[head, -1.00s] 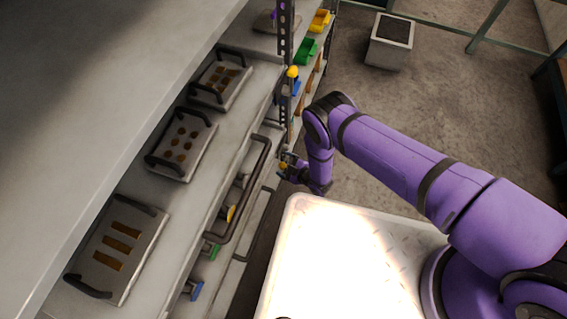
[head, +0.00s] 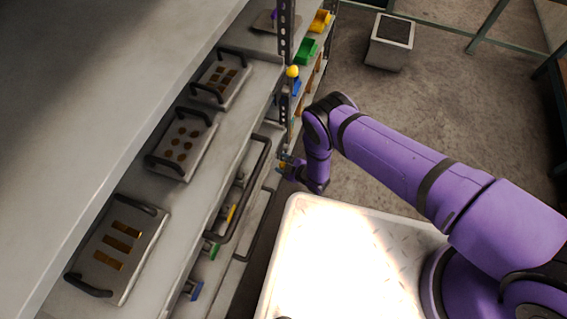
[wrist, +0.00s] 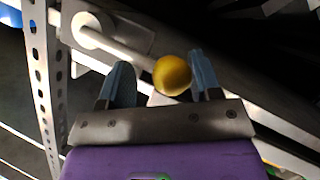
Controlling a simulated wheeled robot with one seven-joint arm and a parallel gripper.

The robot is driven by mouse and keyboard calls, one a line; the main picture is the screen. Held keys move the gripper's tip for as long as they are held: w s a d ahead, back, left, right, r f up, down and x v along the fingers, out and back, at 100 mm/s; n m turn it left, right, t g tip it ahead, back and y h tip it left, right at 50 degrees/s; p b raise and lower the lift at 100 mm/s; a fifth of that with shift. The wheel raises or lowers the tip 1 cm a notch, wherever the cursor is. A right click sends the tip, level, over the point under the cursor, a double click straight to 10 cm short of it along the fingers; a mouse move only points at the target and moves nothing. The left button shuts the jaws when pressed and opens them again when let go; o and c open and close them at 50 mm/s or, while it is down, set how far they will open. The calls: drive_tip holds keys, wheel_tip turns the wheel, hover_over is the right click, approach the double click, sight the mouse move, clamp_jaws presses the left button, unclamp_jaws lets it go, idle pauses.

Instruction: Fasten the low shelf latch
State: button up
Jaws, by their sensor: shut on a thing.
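The low shelf latch shows in the wrist view as a yellow ball knob (wrist: 172,75) by a pale metal bar (wrist: 125,50) that runs from a round pivot at the upper left. My gripper (wrist: 162,82) has its two blue-grey fingers on either side of the knob and is shut on it. The knob looks closer to the right finger. In the head view my gripper (head: 287,165) is low beside the shelf rack, with a small bit of yellow at its tip. The latch's catch is hidden or too dark to tell.
A perforated rack post (head: 285,35) stands close to my gripper, with another yellow ball (head: 292,71) on it higher up. Handled plates (head: 183,145) lie on the shelf at left. A grey bin (head: 390,42) stands on open floor behind.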

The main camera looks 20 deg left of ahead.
drive_tip(key=shift+w+d+r+m+g+h, duration=0.15)
drive_tip(key=shift+r+m+g, duration=0.15)
drive_tip(key=shift+r+m, duration=0.15)
drive_tip(key=shift+w+d+r+m+g+h, duration=0.15)
drive_tip(key=shift+r+m+g, duration=0.15)
drive_tip(key=shift+m, duration=0.25)
drive_tip(key=o, duration=1.3)
drive_tip(key=shift+c, duration=0.2)
drive_tip(key=shift+r, duration=0.1)
drive_tip(key=v, duration=1)
drive_tip(key=shift+d+r, duration=0.1)
drive_tip(key=shift+d, duration=0.25)
